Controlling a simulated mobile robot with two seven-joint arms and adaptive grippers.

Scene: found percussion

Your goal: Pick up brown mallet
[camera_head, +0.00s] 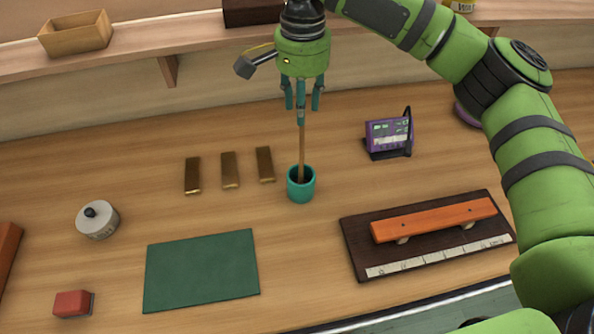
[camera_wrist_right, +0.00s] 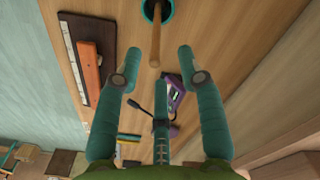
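The brown mallet shows as a thin brown stick (camera_head: 301,150) standing nearly upright in a teal cup (camera_head: 301,190); its lower end is hidden inside the cup. My right gripper (camera_head: 301,105) points down above the cup, over the top of the stick. In the right wrist view the stick (camera_wrist_right: 155,40) ends near the space between the fingers of the right gripper (camera_wrist_right: 158,75). Those teal fingers are spread apart, with no visible contact on the stick. My left gripper is in neither view.
Brass bars (camera_head: 229,170) lie left of the cup. A purple device (camera_head: 388,135) and an orange bar on a dark board (camera_head: 357,246) are to the right. A green mat (camera_head: 200,270), a round white tin (camera_head: 97,221) and a red block (camera_head: 73,303) are at the left. A shelf runs behind.

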